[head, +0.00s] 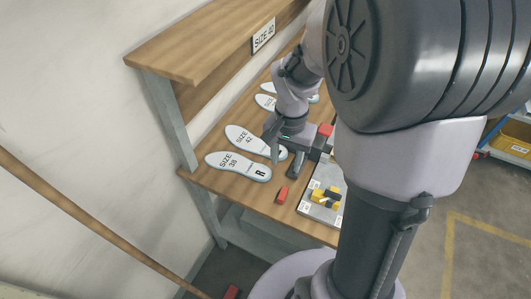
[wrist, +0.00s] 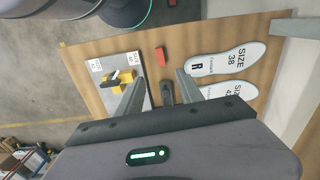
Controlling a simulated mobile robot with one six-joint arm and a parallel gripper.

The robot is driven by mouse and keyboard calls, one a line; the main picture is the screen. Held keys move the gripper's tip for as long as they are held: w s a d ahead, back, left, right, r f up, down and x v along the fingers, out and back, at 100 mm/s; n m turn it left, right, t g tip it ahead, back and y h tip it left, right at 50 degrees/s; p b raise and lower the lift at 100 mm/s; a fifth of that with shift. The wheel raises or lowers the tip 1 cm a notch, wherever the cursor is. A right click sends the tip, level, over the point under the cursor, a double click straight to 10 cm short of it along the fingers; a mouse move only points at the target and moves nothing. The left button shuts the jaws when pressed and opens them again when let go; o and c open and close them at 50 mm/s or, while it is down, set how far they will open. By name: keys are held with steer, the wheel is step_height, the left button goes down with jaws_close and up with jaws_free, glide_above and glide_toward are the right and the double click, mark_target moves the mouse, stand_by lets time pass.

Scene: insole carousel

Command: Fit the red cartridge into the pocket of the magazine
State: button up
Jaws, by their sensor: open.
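A small red block, the red cartridge by its colour (head: 281,195), lies on the wooden bench near its front edge; it also shows in the wrist view (wrist: 160,55). To its right is a grey plate (head: 308,209) with yellow blocks (head: 325,197) and a black piece on it, which looks like the magazine; the plate also shows in the wrist view (wrist: 103,92). I cannot make out the pocket. My gripper (head: 298,160) is open and empty above the bench, behind the red block. Its two fingers show apart in the wrist view (wrist: 158,88).
A dark grey object (wrist: 167,93) lies on the bench between my fingers in view. White insoles, SIZE 38 (head: 237,166) and SIZE 42 (head: 247,141), lie on the left. Another red object (head: 325,129) shows behind my gripper. A wooden shelf (head: 190,45) overhangs the back.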

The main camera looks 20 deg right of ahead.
steer(key=b, duration=0.4)
glide_above(283, 193)
steer(key=f, duration=1.1)
steer(key=shift+s+a+f, duration=0.2)
steer(key=shift+a, duration=0.05)
steer(key=f+b, duration=0.1)
steer(key=f, duration=0.1)
steer(key=f+b, duration=0.1)
steer(key=f, duration=0.1)
steer(key=f+b, duration=0.1)
steer(key=shift+w+d+f, duration=0.2)
steer(key=shift+d+f, duration=0.05)
steer(key=shift+f, duration=0.15)
steer(key=shift+r, duration=0.15)
jaws_close()
